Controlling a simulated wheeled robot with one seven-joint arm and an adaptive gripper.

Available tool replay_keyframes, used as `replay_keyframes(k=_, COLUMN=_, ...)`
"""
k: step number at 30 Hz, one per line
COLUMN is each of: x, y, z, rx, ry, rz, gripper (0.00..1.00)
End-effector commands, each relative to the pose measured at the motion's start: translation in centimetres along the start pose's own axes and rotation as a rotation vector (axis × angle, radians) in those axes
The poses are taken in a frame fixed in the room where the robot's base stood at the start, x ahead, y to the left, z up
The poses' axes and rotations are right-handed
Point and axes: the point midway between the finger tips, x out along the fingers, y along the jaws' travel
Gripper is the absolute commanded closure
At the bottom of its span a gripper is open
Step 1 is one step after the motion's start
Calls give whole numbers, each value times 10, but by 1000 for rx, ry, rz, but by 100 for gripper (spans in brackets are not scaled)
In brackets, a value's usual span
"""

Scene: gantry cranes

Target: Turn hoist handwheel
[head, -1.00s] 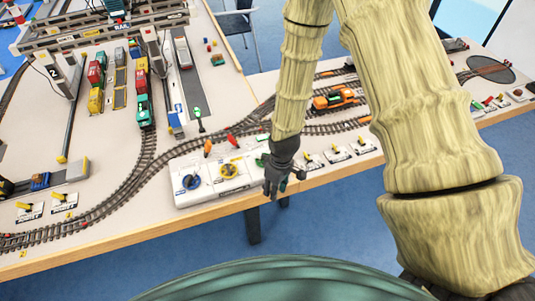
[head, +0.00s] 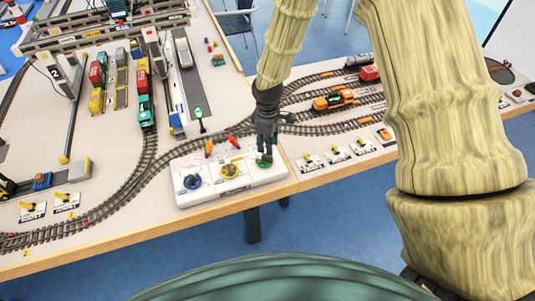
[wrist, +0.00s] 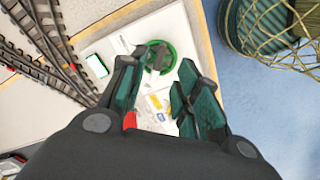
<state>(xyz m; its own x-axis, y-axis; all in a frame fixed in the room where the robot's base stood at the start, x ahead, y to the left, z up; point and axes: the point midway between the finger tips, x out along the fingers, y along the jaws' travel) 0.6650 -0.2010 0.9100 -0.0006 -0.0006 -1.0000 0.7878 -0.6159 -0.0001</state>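A white control box (head: 211,197) stands at the table's front edge. It carries a blue handwheel (head: 192,182), a yellow handwheel (head: 229,171) and a green handwheel (head: 264,162) in a row. Their labels are too small to read, so I cannot tell which is named hoist. My gripper (head: 264,151) points down over the green handwheel and partly hides it in the head view. In the wrist view the green handwheel (wrist: 165,46) lies just beyond the fingers of my gripper (wrist: 158,64), which are spread apart with nothing visibly held. I cannot tell whether they touch the wheel.
Model tracks (head: 150,165) run behind and left, with an orange locomotive (head: 334,99) at the back right. Open floor lies in front.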

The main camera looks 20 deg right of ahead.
Motion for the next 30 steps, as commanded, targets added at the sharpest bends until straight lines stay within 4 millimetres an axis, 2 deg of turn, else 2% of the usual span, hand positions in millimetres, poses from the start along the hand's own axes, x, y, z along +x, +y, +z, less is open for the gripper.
replay_keyframes(k=15, x=55, y=0, z=0, rx=1, ry=-1, rz=-1, gripper=68)
replay_keyframes(k=21, x=66, y=0, z=0, rx=1, ry=0, rz=0, gripper=68)
replay_keyframes(k=30, x=69, y=0, z=0, rx=1, ry=1, rz=0, gripper=68)
